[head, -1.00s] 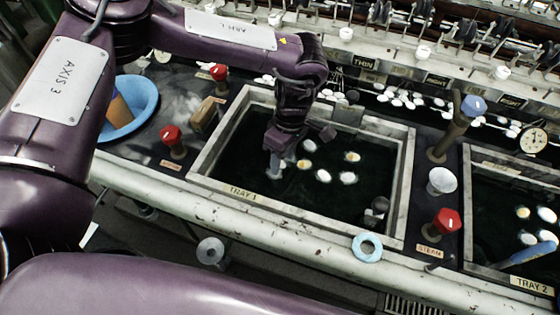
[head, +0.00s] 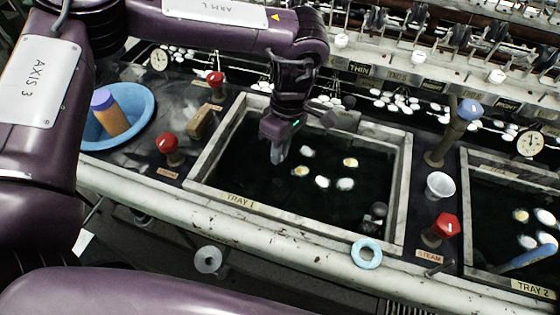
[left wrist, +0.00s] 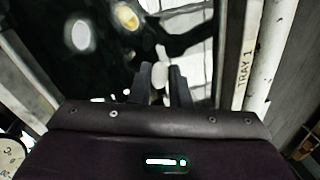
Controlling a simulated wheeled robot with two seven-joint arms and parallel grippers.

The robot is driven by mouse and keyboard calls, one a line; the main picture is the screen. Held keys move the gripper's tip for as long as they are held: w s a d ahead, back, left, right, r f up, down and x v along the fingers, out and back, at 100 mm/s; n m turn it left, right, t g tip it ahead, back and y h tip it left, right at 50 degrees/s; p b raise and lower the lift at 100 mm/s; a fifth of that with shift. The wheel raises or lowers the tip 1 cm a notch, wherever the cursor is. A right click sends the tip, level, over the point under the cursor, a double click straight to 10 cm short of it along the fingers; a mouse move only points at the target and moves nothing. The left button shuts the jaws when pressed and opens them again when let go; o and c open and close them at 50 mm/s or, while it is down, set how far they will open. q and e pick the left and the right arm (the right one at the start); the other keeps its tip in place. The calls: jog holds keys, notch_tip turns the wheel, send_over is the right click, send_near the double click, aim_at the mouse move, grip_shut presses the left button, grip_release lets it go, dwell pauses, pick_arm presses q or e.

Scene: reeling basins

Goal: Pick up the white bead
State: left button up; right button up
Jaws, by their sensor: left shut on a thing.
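My left gripper (head: 279,154) is over the left part of Tray 1, pointing down, its fingers above the dark water. In the left wrist view the fingers (left wrist: 161,82) are closed on a small pale rounded thing, which I take for the white bead (left wrist: 160,70); the fingers cover part of it. In the head view it is mostly hidden by the gripper. Several white and yellowish oval pieces (head: 322,182) float just to the right of the gripper in Tray 1 (head: 215,180). My right gripper is out of view.
A blue bowl (head: 150,95) with an orange bottle (head: 109,114) stands left of the tray. Red knobs (head: 168,142), a white cup (head: 439,185) and a blue ring (head: 367,254) surround it. Tray 2 (head: 510,283) lies to the right. Machinery runs along the back.

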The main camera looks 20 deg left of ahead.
pick_arm(q)
notch_tip(320, 180, up, 14)
jog(key=p, duration=0.1)
jog(key=shift+r, duration=0.25)
